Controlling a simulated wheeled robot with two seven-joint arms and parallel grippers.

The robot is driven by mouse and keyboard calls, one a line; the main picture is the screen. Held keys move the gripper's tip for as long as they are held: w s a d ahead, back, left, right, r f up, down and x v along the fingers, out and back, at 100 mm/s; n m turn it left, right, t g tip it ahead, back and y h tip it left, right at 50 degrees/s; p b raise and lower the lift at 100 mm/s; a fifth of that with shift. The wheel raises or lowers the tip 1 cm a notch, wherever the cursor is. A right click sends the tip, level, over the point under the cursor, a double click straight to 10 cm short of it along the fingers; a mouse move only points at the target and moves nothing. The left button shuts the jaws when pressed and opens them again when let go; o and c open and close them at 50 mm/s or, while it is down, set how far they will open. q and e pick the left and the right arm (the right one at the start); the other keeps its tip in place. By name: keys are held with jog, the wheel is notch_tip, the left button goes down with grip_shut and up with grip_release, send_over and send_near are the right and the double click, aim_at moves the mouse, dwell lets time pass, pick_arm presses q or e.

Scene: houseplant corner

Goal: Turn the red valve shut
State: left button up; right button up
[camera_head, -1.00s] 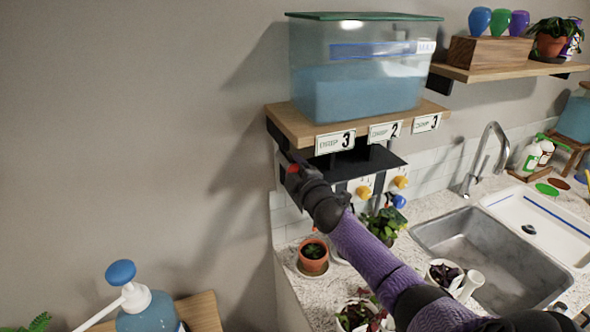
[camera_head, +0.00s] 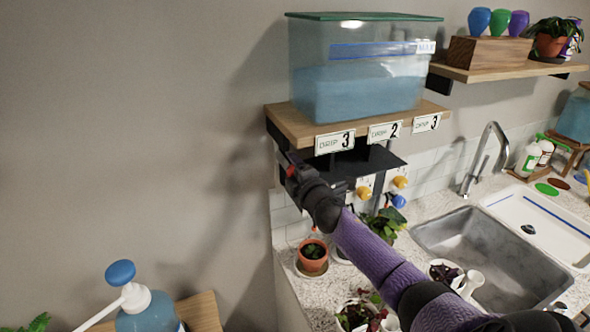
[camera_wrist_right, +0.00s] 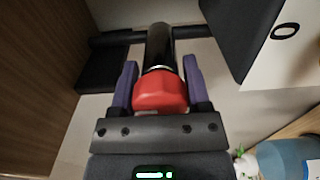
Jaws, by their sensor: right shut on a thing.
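The red valve (camera_wrist_right: 160,92) sits between the two purple fingers of my right gripper (camera_wrist_right: 158,85) in the right wrist view, on the end of a dark pipe (camera_wrist_right: 160,45). The gripper is shut on it. In the head view my right gripper (camera_head: 292,165) reaches up under the left end of the tank shelf (camera_head: 290,125), and only a small red spot shows there; the rest of the valve is hidden. The tank (camera_head: 360,90) of blue liquid stands on the shelf. My left gripper is not in view.
Yellow knobs (camera_head: 400,182) and a blue knob (camera_head: 398,201) are right of my gripper. A potted plant (camera_head: 313,256) stands below on the counter. The sink (camera_head: 490,260) is at right; a pump bottle (camera_head: 145,305) is at lower left.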

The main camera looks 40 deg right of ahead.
jog(key=shift+f, duration=0.1)
jog(key=o, duration=1.3)
jog(key=v, duration=1)
jog(key=shift+p, duration=0.4)
